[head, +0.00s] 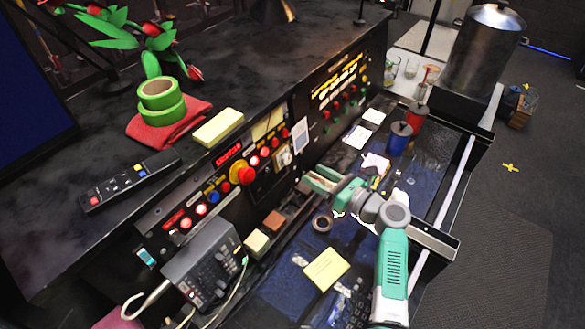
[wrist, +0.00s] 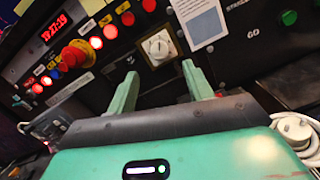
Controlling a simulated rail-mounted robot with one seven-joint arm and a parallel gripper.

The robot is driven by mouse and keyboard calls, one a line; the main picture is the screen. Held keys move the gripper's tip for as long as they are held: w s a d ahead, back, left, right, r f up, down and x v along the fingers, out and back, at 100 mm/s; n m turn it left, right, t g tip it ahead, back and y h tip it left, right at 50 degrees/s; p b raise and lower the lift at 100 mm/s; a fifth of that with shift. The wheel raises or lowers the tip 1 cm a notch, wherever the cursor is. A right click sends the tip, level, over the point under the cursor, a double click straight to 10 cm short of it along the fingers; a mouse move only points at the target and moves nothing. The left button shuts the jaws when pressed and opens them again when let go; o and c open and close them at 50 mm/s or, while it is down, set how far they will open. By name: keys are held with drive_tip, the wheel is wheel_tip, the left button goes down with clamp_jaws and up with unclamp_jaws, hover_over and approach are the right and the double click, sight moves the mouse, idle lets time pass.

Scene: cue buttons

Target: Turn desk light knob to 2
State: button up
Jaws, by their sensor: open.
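A white square-plated rotary knob (wrist: 158,47) sits on the black panel in the wrist view. It also shows on the panel face in the head view (head: 284,158). The number it points at is too small to read. My gripper (wrist: 160,74) is open, with its two green fingers apart and nothing between them. In the wrist view the knob appears above and between the fingertips, with a visible gap. In the head view my gripper (head: 314,180) is in front of the panel, below and to the right of the knob.
A red emergency button on yellow (wrist: 77,54) and several lit buttons are left of the knob. A white paper label (wrist: 201,22) hangs to its right. A grey phone-like box (head: 200,265) stands below the panel. A blue cluttered desk (head: 345,240) lies under my arm.

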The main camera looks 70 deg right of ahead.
sight(289, 159)
drive_tip(key=b+x, duration=0.1)
drive_tip(key=x, duration=0.7)
drive_tip(key=shift+s, duration=0.1)
drive_tip(key=c, duration=1)
